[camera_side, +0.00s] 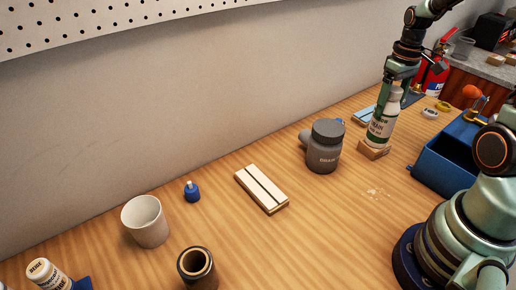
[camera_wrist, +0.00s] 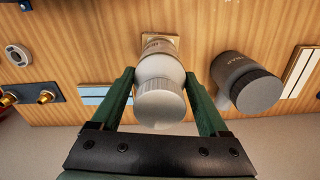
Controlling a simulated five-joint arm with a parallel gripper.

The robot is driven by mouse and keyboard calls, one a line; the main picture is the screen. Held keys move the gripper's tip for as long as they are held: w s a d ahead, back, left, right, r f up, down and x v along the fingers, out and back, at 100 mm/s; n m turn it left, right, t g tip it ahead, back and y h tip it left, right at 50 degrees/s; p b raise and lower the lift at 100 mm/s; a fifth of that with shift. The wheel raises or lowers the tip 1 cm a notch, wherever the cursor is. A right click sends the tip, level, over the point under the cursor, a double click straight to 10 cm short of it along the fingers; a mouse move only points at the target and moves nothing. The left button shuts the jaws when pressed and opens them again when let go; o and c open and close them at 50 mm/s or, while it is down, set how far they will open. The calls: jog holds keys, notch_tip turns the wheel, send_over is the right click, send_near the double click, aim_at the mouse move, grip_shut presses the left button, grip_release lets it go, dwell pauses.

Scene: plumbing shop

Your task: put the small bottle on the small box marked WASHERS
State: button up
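I cannot read any marking on the box. My gripper (camera_wrist: 161,76) has one green finger on each side of the bottle, with the tips close to its body. I cannot tell whether both tips press on it. In the side view the arm hides part of the bottle's top.
A dark grey jar (camera_side: 325,148) stands just left of the bottle. A blue open bin (camera_side: 440,174) is close on the right. A slotted pale block (camera_side: 262,189), a small blue bottle (camera_side: 192,191), a white cup (camera_side: 146,222) and a brown tube (camera_side: 197,267) stand farther left.

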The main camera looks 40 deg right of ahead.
jog(key=shift+o, duration=1.4)
jog(key=shift+r, duration=0.1)
notch_tip(320, 180, up, 12)
jog(key=shift+a, duration=0.1)
jog(key=s+a+n+t, duration=0.1)
jog(key=a+t, duration=0.4)
jog(key=a, duration=1.5)
jog(key=shift+s+f+n+t, duration=0.3)
jog(key=shift+s+f+n, duration=0.05)
jog(key=shift+f+n, duration=0.1)
jog(key=shift+d, duration=0.1)
